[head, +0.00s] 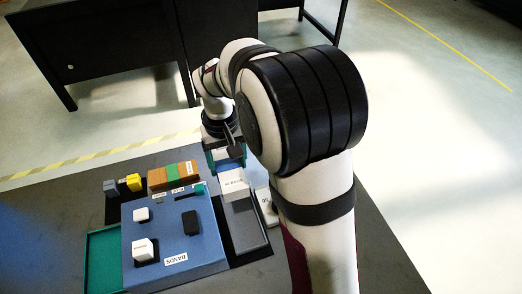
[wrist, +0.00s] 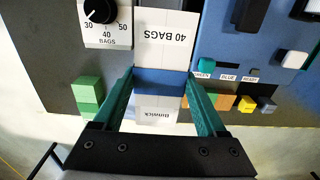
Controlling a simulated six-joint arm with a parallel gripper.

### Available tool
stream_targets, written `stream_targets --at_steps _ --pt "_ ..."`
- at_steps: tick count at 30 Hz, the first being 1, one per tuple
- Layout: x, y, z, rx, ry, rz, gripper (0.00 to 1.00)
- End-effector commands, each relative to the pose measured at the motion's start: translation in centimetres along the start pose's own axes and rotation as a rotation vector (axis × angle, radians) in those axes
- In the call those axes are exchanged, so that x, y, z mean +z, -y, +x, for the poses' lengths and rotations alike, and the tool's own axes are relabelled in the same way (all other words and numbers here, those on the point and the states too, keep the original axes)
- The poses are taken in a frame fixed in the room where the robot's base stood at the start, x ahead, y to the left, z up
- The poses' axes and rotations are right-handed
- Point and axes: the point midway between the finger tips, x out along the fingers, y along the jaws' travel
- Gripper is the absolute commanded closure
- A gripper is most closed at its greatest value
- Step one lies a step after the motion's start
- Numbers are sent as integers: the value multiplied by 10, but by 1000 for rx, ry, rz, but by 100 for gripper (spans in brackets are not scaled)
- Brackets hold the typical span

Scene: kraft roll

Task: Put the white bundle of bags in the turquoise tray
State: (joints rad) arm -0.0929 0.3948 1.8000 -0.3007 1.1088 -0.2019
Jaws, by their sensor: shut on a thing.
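A white bundle of bags (wrist: 157,110), apparently with a blue band across its middle, lies between the teal fingers of my gripper (wrist: 161,76) in the wrist view. Its white part has printed lettering. In the head view the white bundle (head: 233,184) shows just under my gripper (head: 229,163), to the right of the blue panel. My gripper is shut on it. The turquoise tray (head: 101,262) lies at the left of the head view, left of the blue panel, with its visible floor empty.
The blue panel (head: 180,221) carries white and black blocks and a BANDS label between bundle and tray. A dark grey tray (head: 247,228) lies nearer. A brown-and-green block (head: 173,175), a yellow block (head: 133,182) and a dial box (wrist: 103,22) stand around.

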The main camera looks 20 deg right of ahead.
Motion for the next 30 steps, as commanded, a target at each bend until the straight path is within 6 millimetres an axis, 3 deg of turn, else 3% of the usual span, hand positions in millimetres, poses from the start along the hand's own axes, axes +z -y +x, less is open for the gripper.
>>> stream_targets --at_steps 3,7,11,15,21,25,30 --pt "-29 70 -3 0 1 -8 100" --pt "-42 149 -5 1 1 0 100" --pt "-40 217 -6 2 2 9 100" --pt "-20 280 4 4 3 10 100" --pt "33 333 44 5 2 -2 100" --pt "58 352 63 3 1 -5 100" --pt "69 359 76 2 0 -5 100"
